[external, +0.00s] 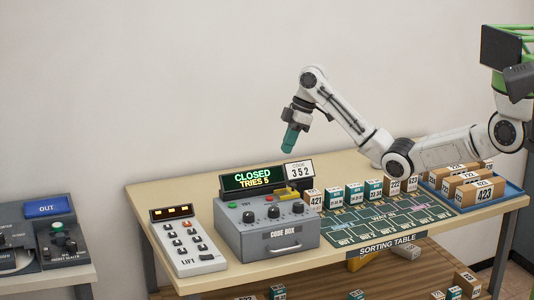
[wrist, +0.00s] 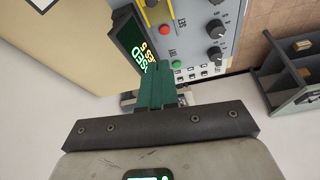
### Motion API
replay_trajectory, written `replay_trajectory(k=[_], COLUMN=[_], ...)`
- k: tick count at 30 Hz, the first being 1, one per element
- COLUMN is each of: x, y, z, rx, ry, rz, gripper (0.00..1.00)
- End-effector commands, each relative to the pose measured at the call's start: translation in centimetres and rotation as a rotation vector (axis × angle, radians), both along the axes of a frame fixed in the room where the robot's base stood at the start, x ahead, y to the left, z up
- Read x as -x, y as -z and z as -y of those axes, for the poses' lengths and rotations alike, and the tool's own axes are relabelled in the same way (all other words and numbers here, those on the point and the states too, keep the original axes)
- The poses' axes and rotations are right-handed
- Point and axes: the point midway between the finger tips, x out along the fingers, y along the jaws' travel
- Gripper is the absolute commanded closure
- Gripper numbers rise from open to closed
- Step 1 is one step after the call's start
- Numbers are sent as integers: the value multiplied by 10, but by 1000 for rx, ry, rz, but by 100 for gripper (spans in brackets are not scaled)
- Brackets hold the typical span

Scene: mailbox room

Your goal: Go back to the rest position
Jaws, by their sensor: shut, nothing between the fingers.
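My gripper (external: 289,138) hangs in the air above and behind the code box, with teal fingers pointing down. It is shut and empty. In the wrist view my gripper's fingers (wrist: 166,72) are together, in front of the code box. The grey code box (external: 266,233) stands on the sorting table (external: 140,188), with several dark knobs and a display (external: 252,178) that reads CLOSED, TRIES 5. My fingers do not touch the box in the external view.
A white lift panel (external: 187,240) stands left of the code box. Several numbered parcels stand in a row behind the green sorting mat (external: 390,219). A blue tray (external: 512,190) with cardboard parcels is at the right. A separate console (external: 45,235) is at the far left. The air above is clear.

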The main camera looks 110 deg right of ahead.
Motion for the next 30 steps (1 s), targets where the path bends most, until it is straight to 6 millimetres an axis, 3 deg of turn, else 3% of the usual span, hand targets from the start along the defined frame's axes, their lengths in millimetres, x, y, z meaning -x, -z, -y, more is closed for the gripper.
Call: replay_trajectory(k=[4,8,11,15,19,25,30], x=[-2,-27,-58,-94,-110,-98,-60], y=[2,26,57,106,149,201,230], z=[-2,-30,-72,-149,-226,-336,-412], rx=[-1,-9,-22,-41,-60,-75,-70], ry=[-3,-25,-47,-75,-94,-112,-122], rz=[0,11,27,53,69,83,82], gripper=[100,100,100,100,100,100,100])
